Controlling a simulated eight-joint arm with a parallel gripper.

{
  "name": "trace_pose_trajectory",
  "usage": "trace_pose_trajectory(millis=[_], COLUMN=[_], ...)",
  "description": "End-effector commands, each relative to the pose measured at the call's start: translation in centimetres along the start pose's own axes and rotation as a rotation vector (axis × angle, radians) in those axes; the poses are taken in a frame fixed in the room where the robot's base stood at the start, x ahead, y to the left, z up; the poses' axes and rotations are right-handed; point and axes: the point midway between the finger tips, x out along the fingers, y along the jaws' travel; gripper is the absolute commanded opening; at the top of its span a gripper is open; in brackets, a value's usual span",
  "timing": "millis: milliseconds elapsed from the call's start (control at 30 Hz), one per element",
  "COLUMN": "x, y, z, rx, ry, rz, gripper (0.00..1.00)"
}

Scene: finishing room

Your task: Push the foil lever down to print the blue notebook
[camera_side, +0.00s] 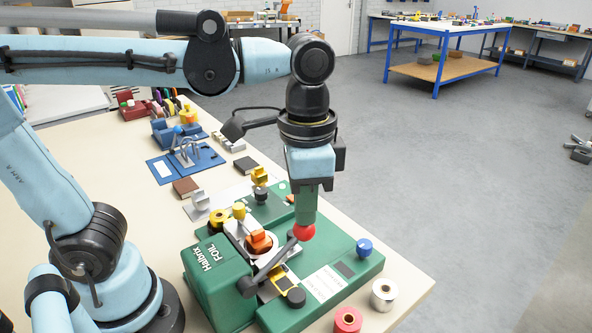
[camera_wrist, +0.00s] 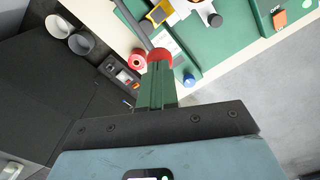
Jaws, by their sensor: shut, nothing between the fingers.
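The green foil press (camera_side: 215,275), lettered FOIL, stands on the near end of the table. Its dark lever (camera_side: 270,265) slants up to a red ball knob (camera_side: 304,232). My gripper (camera_side: 306,221) is shut and empty, pointing down with its green fingertips at the top of the knob. They look touching or almost so. In the wrist view my gripper (camera_wrist: 159,66) is right at the red knob (camera_wrist: 160,54), partly covering it. I cannot make out a blue notebook on the press; the lever and press head hide part of its bed.
A blue knob (camera_side: 364,247) sits at the press's right side. A silver roll (camera_side: 384,294) and a red roll (camera_side: 347,321) stand near the table edge.

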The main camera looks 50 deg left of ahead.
Motion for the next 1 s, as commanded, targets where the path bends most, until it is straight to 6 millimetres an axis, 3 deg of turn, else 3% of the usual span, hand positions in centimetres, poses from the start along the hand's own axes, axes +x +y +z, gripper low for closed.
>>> trace_pose_trajectory(millis=[400,833,1000], x=[-2.6,-3.0,-4.1], y=[0.1,0.1,0.1], z=[0.1,0.1,0.1], rx=[0.000,0.000,0.000], ry=[0.000,0.000,0.000], rz=[0.000,0.000,0.000], gripper=[0.00,0.00,0.00])
